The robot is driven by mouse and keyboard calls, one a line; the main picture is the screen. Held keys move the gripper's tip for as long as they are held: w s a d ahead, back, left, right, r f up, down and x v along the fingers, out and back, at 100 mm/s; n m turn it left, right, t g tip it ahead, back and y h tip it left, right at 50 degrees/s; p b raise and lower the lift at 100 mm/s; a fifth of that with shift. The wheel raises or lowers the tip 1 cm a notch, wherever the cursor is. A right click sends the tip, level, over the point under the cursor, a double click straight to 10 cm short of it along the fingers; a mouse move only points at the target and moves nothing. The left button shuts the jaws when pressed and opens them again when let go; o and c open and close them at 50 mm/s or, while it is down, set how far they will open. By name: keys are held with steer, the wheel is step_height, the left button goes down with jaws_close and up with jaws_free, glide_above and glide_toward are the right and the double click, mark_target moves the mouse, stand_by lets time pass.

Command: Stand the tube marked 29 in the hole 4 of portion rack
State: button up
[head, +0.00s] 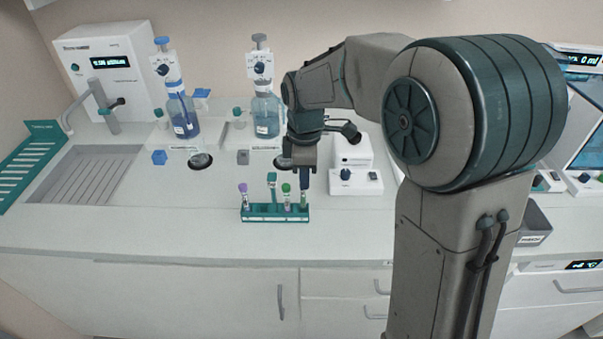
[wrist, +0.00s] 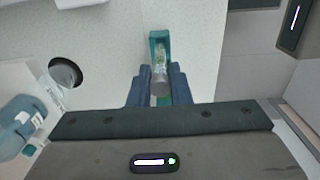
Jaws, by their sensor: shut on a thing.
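My gripper (head: 304,182) points down at the right end of a small teal rack (head: 262,217). It is shut on a tube (head: 304,199), whose lower part shows below the fingers, at the rack's right end; I cannot tell how deep it sits. In the wrist view the clear tube (wrist: 159,76) lies between the fingers (wrist: 158,84), with the teal rack (wrist: 153,36) behind it. A purple-capped tube (head: 243,194) and a green-capped tube (head: 287,193) stand in the rack. No tube number or hole number is readable, so I cannot tell which is 29.
Two bottles with blue liquid, one left (head: 183,118) and one nearer the arm (head: 265,120), stand behind. A white device (head: 355,180) with a knob is right of the gripper. A sink (head: 85,172) lies left. The counter front is clear.

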steer(key=shift+f, duration=0.35)
steer(key=shift+f+b, duration=0.4)
steer(key=shift+b, duration=0.05)
steer(key=shift+f, duration=0.2)
stand_by(0.4)
steer(key=shift+f+b, duration=0.4)
steer(key=shift+f, duration=0.05)
steer(key=o, duration=0.9)
steer(key=shift+c, duration=0.2)
